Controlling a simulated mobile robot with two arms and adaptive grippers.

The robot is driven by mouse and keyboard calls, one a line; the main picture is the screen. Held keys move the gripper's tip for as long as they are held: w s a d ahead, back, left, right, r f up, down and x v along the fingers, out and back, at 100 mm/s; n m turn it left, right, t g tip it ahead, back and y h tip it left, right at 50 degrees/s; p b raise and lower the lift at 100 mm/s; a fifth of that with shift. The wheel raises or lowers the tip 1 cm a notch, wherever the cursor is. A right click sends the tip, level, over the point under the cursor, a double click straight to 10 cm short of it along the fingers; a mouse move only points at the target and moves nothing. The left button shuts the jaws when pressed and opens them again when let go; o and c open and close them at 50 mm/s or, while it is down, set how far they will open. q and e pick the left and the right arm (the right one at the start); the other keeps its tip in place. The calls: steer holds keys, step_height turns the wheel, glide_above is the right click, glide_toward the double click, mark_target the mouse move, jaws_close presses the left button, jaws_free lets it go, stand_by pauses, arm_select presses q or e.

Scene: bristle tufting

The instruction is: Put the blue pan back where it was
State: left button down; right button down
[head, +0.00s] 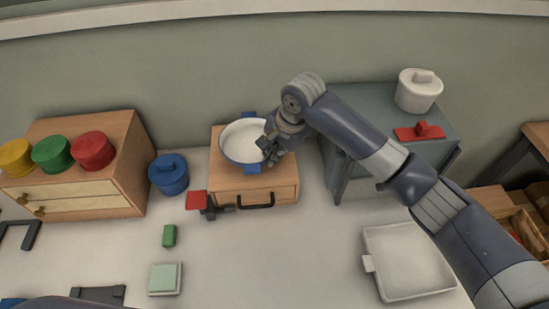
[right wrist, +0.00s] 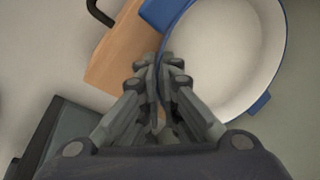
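The blue pan (head: 234,155) is round, with a white inside and blue tabs at front and back. It is level over the top of a small wooden drawer box (head: 274,183); I cannot tell whether it rests there or is held just above. My right gripper (head: 268,152) is at the pan's right rim. In the right wrist view, its fingers (right wrist: 157,70) are close together on the rim of the pan (right wrist: 233,65), seemingly pinching its wall. The box top (right wrist: 118,62) shows beside it. My left gripper is not in view.
A blue lidded pot (head: 169,174) and a red block with a dark handle (head: 197,200) are left of the box. A grey stand (head: 372,98) is right, bearing a white pot (head: 418,90) and a red lid (head: 419,133). A white tray (head: 408,262) lies front right.

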step_height(320, 180, down, 2)
steer(key=shift+f, duration=0.2)
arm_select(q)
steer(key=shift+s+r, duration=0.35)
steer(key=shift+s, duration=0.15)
arm_select(e)
steer(key=c, duration=1.8)
jaws_free()
steer(key=shift+s+f, duration=0.1)
steer(key=shift+f, duration=0.05)
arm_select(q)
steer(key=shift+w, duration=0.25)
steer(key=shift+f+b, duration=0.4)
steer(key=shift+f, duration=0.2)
arm_select(e)
steer(key=v, duration=1.2)
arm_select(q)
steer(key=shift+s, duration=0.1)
